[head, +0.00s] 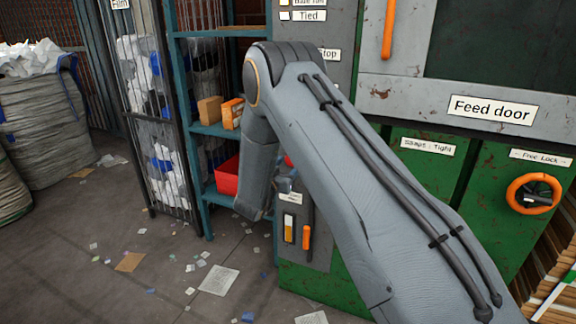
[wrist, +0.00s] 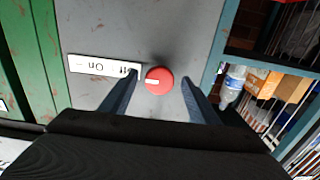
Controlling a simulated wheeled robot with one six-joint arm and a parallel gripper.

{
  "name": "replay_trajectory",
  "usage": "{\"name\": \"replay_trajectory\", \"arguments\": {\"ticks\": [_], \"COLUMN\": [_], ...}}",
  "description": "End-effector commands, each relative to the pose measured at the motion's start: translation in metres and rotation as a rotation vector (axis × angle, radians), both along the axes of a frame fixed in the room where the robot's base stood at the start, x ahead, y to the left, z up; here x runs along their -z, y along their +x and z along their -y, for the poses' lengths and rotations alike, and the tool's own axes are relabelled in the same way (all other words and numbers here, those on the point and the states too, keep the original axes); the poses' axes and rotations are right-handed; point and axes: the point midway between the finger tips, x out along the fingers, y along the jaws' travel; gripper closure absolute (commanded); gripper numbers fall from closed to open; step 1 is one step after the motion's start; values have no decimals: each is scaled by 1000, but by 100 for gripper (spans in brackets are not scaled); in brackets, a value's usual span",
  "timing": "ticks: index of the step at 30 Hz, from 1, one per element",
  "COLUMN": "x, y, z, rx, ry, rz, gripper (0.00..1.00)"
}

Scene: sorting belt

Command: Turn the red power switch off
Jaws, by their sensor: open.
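The red power switch (wrist: 160,80) is a round red knob with a short white mark on its left part, on a grey panel (wrist: 150,30). A white label (wrist: 100,66) beside it reads "Off" and "On", upside down in the wrist view. My gripper (wrist: 159,79) is open, with one finger on each side of the knob. Gaps show between the fingers and the knob, and it holds nothing.
Below the switch area is a panel with an orange lever (head: 306,238). A blue shelf (head: 205,130) with boxes and a red bin (head: 228,177) stands to its left. A green machine with a feed door label (head: 491,109) and orange handwheel (head: 535,194) is on the right.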

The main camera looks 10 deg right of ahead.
Motion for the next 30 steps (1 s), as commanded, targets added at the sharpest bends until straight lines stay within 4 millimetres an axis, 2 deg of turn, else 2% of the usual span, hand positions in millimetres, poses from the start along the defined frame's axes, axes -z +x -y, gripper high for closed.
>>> {"name": "replay_trajectory", "arguments": {"ticks": [1,8,20,30], "x": [0,0,0,0], "y": [0,0,-1,-1], "z": [0,0,0,0], "rx": [0,0,0,0], "ry": [0,0,-59,-272], "rz": [0,0,-43,-199], "gripper": [46,85,85,85]}}
